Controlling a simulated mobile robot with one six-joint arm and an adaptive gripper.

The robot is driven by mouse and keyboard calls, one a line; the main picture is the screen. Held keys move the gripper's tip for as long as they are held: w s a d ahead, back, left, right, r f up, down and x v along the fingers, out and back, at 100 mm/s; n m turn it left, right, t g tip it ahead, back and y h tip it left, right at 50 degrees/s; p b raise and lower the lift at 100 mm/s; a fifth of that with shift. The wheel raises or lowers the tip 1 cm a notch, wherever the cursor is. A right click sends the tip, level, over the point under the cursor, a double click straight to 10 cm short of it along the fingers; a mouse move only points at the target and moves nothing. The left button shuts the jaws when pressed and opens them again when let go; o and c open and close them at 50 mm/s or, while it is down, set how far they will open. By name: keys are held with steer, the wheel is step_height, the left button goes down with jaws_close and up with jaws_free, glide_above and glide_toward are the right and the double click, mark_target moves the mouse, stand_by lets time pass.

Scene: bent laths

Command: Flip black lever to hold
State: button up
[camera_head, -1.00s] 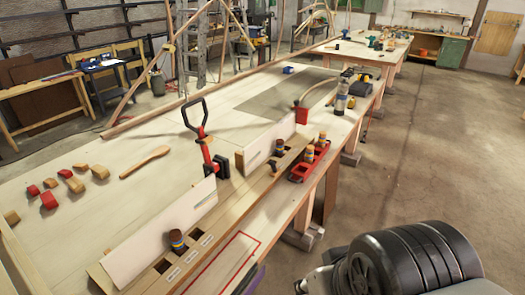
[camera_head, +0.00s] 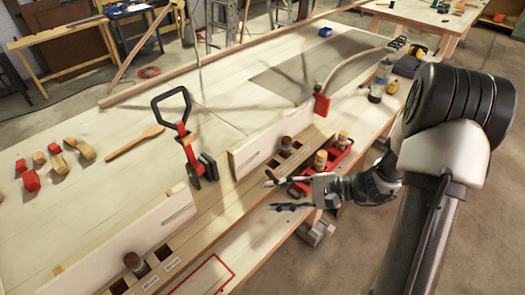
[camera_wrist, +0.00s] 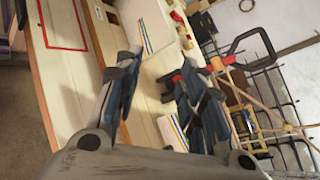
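A red tool with a black loop handle (camera_head: 172,104) and black jaws (camera_head: 208,166) stands on the bench, left of my gripper. The black handle is the only lever-like black part I make out; I see no readable "hold" mark. It leans up and to the left. The black handle also shows in the wrist view (camera_wrist: 250,42), beyond the right finger. My gripper (camera_head: 272,193) is over the bench's near side, by the slotted wooden strip, apart from the tool. In the wrist view my gripper (camera_wrist: 166,72) has its fingers spread with nothing between them.
White upright boards (camera_head: 125,242) and (camera_head: 245,157) stand along the slotted strip (camera_head: 215,208). Striped pegs (camera_head: 320,160) stand in a red tray (camera_head: 340,160) beside my gripper. Red and wooden blocks (camera_head: 31,181) and a wooden paddle (camera_head: 135,141) lie at left.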

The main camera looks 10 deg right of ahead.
steer(key=w+d+f+m+t, duration=0.3)
steer(key=d+f+m+t, duration=0.2)
steer(key=f, duration=0.1)
steer(key=m+t+h+p, duration=0.1)
steer(key=m+t+h, duration=0.3)
steer(key=m+t, duration=0.15)
glide_toward(272, 176)
steer(key=b+x, duration=0.1)
steer(key=x, duration=1)
steer(key=shift+w+a, duration=0.1)
steer(key=shift+w, duration=0.05)
jaws_close()
